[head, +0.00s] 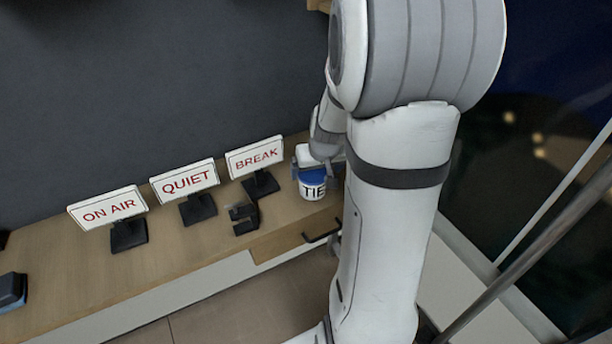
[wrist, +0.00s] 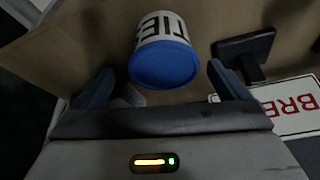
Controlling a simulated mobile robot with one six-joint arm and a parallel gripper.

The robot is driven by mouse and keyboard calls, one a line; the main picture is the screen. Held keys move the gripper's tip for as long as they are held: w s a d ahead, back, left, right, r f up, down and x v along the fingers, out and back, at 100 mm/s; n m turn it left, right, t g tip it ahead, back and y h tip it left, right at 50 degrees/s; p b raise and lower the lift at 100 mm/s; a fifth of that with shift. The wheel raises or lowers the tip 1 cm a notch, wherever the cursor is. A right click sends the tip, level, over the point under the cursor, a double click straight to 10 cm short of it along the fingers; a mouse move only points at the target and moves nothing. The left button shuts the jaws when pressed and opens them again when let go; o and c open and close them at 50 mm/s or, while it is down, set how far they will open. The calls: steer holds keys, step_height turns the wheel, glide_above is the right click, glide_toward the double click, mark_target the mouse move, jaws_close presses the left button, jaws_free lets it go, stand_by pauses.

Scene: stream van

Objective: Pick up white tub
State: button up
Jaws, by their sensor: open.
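The white tub (head: 312,189) has a blue lid and dark lettering reading "TIE". It stands on the wooden counter near its right end, beside the BREAK sign. In the wrist view the tub (wrist: 161,48) shows its blue lid towards me, between the finger lines and a little beyond the fingertips. My gripper (wrist: 158,78) is open, with one blue-grey finger on each side of the tub and visible gaps to it. In the head view my gripper (head: 318,165) is at the tub's top, partly hidden by my arm.
On the counter (head: 90,262), the BREAK sign (head: 254,157) stands close left of the tub, then the QUIET sign (head: 184,180) and ON AIR sign (head: 108,207). A small black clamp-like object (head: 243,218) sits in front. A dark wall rises behind.

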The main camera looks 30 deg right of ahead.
mark_target(314, 173)
steer(key=shift+a+p+x, duration=0.1)
steer(key=shift+p+x, duration=0.15)
steer(key=shift+x, duration=1.1)
steer(key=shift+a+p+x, duration=0.15)
steer(key=shift+p+x, duration=0.05)
steer(key=shift+x, duration=1.15)
steer(key=shift+w, duration=0.2)
steer(key=shift+c, duration=0.4)
steer(key=shift+r, duration=0.1)
steer(key=c, duration=1.1)
